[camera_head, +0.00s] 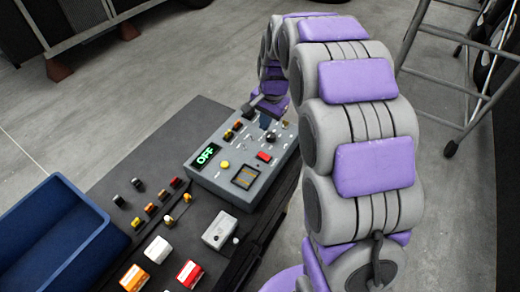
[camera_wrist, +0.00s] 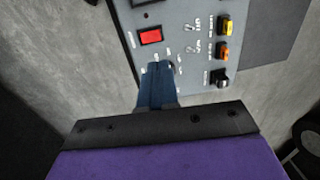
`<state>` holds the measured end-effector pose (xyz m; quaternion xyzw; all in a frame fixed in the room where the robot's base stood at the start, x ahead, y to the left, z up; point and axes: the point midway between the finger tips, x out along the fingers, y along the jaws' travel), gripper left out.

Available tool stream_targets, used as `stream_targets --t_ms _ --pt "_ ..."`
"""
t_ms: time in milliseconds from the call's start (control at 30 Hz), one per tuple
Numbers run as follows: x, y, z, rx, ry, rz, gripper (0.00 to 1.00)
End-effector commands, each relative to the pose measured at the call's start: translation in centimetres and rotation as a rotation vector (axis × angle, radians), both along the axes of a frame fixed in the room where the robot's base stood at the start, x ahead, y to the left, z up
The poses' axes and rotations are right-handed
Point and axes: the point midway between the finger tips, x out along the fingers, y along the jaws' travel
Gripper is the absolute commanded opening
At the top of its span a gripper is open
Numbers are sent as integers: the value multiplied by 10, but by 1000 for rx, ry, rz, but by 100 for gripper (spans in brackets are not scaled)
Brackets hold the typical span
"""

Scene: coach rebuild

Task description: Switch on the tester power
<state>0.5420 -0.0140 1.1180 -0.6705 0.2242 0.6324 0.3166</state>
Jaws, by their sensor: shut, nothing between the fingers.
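The tester (camera_head: 222,178) is a grey box on the dark bench top, and its green display (camera_head: 206,155) reads OFF. A red rocker or button (camera_head: 264,157) is on its panel and also shows in the wrist view (camera_wrist: 150,37). Small toggle switches (camera_wrist: 190,48) stand beside it in the wrist view. A black knob (camera_head: 271,137) is near the panel's far side. My gripper (camera_wrist: 158,70) is shut and empty, over the panel edge by the black knob. Its fingers partly hide the knob and nearby labels. I cannot tell whether they touch the panel.
A blue bin (camera_head: 62,235) is at the left. Several small coloured fuses or connectors lie on the bench (camera_head: 120,165), with a white box (camera_head: 219,230), an orange-and-white box (camera_head: 134,278) and a red-and-white box (camera_head: 190,274) in front. A metal ladder (camera_head: 465,90) stands at the right.

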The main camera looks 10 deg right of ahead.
Motion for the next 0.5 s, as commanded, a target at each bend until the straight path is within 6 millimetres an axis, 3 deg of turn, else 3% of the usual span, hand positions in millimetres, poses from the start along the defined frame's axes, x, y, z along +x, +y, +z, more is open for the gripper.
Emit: stream_targets --t_ms 267,500 --pt "0 1 -2 0 1 1 0" --pt "0 3 -22 0 7 2 0"
